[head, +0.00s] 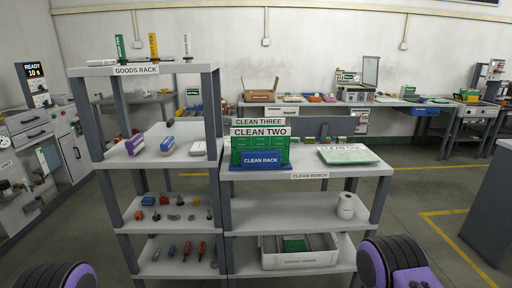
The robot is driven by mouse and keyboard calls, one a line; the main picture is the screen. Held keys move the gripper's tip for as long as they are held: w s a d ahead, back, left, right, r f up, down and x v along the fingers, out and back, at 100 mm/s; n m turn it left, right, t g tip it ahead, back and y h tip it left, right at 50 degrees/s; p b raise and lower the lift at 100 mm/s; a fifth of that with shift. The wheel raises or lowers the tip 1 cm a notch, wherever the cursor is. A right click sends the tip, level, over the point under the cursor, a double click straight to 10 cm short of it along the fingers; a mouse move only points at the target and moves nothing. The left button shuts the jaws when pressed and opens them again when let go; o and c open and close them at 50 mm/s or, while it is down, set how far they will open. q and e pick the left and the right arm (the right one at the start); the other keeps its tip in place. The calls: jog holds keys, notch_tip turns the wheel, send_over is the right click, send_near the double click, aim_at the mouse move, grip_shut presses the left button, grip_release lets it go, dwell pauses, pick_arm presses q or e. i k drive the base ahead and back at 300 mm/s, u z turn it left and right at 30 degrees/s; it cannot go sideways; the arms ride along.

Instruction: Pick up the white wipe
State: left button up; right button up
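A small white block-like item (198,148) lies on the second shelf of the goods rack (140,70), right of a blue-and-white item (168,145) and a purple-and-white item (135,144). It may be the white wipe, but it is too small to tell. A white roll (346,205) stands on the middle shelf of the clean bench (290,213). Purple and black parts of my arms show at the bottom left and bottom right corners. Neither gripper's fingers are in view.
A green clean rack (260,146) and a white-and-green tray (346,154) stand on the bench top. A grey bin (299,251) sits on its bottom shelf. Small parts lie on the lower goods rack shelves. A grey counter (490,205) is at right; floor before it is clear.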

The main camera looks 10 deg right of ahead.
aim_at(198, 148)
jog(key=z, duration=0.1)
jog(key=i, duration=0.95)
